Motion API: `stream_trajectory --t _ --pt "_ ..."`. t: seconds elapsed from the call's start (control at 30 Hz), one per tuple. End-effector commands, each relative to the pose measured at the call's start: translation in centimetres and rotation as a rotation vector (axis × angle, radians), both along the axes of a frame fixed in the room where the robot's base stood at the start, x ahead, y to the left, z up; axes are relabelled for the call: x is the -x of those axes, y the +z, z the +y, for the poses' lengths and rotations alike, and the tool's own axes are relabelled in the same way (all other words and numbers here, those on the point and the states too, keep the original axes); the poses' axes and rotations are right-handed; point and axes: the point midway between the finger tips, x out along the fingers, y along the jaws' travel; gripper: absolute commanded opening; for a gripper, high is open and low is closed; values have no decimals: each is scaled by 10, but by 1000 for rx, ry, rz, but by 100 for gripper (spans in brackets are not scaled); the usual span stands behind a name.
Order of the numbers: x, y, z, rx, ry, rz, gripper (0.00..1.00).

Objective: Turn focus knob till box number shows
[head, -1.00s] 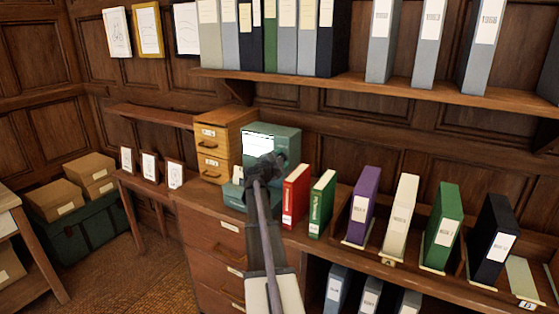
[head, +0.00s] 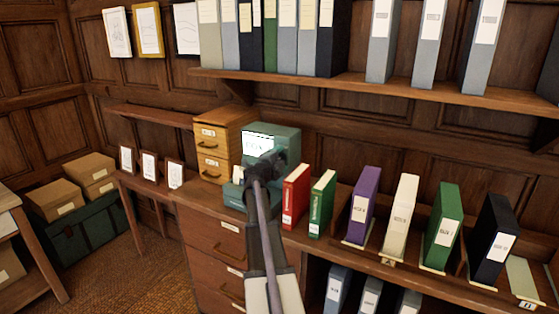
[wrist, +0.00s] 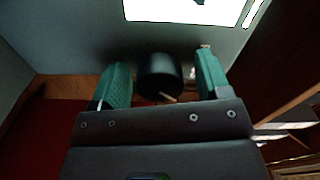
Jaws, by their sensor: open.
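The green reader (head: 290,143) stands on the desk with a lit white screen (head: 250,139). Dark marks like lettering show on the screen, but I cannot read them, and my arm covers its lower right part. In the wrist view, the screen's lower edge (wrist: 185,10) shows at the top. The round black focus knob (wrist: 160,74) sits between the two green fingers of my gripper (wrist: 162,66). The fingers are open, one on each side of the knob, with gaps visible. In the head view my gripper (head: 268,162) is in front of the reader, hiding the knob.
A red binder (head: 296,196) and a green binder (head: 322,203) stand close on the reader's right. A wooden drawer box (head: 222,145) stands on its left. More binders fill the desk to the right and the shelf (head: 350,82) above.

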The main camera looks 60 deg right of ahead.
Motion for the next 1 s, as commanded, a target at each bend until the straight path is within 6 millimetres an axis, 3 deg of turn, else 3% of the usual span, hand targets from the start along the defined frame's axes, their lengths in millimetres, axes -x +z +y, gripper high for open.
stream_trajectory --t 0.17,0.7,1.0 --pt "2 0 9 0 0 0 70" --pt "11 0 88 0 1 1 70" --pt "10 0 90 0 0 1 70"
